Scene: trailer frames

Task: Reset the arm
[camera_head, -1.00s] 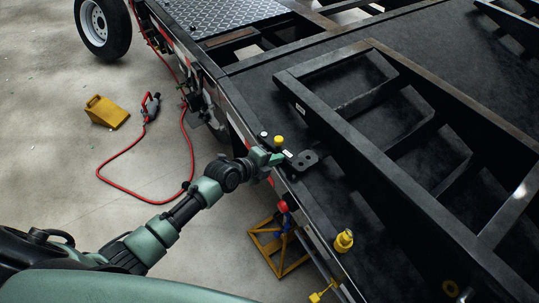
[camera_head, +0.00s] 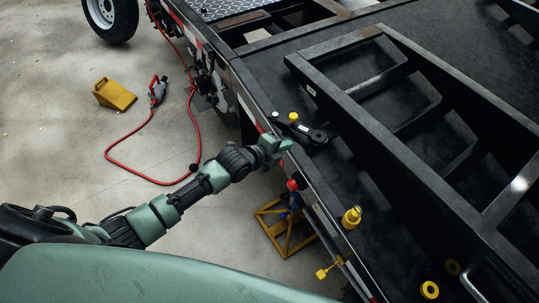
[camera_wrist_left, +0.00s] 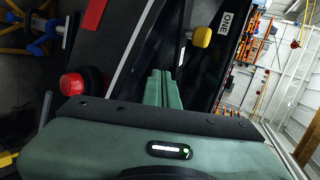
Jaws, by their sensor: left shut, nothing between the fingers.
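My left arm comes in from the left in the head view. Its green left gripper (camera_head: 284,145) is at the trailer's edge, just short of a black flat tool or bracket (camera_head: 312,134) on the deck. In the left wrist view the two green fingers (camera_wrist_left: 164,88) are together with nothing between them. A yellow knob (camera_head: 293,117) and a white-topped one (camera_head: 275,115) stand just beyond the gripper; a yellow knob also shows in the wrist view (camera_wrist_left: 202,37). I cannot tell whether the gripper touches the trailer. My right gripper is not in view.
The dark trailer deck (camera_head: 345,175) carries a black ramp frame (camera_head: 372,150) and a yellow fitting (camera_head: 351,217). A yellow jack stand (camera_head: 285,228) stands below the edge. A red hose (camera_head: 122,167) and a yellow wheel chock (camera_head: 115,94) lie on open floor.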

